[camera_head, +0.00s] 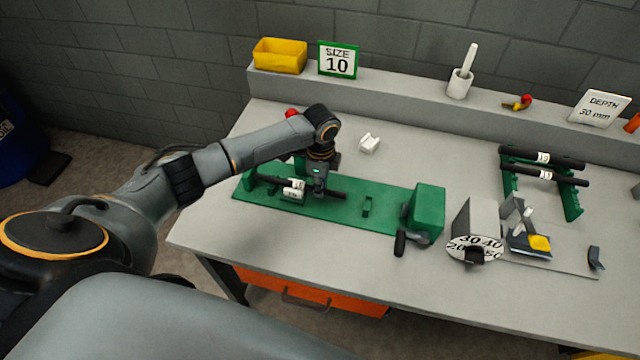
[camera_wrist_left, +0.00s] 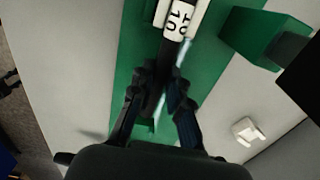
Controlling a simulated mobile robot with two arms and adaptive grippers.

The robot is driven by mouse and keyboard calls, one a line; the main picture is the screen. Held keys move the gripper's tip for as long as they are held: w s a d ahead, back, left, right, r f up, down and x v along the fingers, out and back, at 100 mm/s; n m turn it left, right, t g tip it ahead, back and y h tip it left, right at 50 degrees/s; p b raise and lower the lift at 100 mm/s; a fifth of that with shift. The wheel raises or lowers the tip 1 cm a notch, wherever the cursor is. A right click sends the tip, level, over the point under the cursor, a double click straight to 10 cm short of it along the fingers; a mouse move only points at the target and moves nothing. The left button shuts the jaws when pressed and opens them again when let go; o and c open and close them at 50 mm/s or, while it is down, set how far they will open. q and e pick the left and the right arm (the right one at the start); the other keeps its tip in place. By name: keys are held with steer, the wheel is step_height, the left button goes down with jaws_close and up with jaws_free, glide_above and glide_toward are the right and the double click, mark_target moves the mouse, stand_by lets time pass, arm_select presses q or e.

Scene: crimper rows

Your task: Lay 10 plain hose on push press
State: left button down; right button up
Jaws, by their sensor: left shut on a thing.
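The push press has a long green base (camera_head: 375,212) on the bench, with a green block (camera_head: 427,208) and a dark handle at its right end. A black hose (camera_head: 333,194) lies lengthwise over the left part of the base. A white piece marked 10 (camera_wrist_left: 180,20) is around or against the hose; it also shows in the head view (camera_head: 293,189). My left gripper (camera_head: 318,190) points down and is shut on the hose, right of the white piece. In the left wrist view its fingers (camera_wrist_left: 158,98) close around the hose. Whether the hose touches its supports is unclear.
A green rack (camera_head: 572,203) at the right holds two black hoses with white labels. A numbered dial (camera_head: 475,248) stands right of the press. The back ledge carries a yellow bin (camera_head: 280,56) and a SIZE 10 sign (camera_head: 338,60).

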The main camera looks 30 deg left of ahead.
arm_select(q)
steer(key=shift+p, duration=0.3)
stand_by(0.4)
steer(key=shift+f, duration=0.1)
stand_by(0.4)
steer(key=shift+s+f, duration=0.1)
steer(key=shift+f, duration=0.2)
steer(key=c, duration=1.2)
jaws_free()
step_height(320, 180, up, 12)
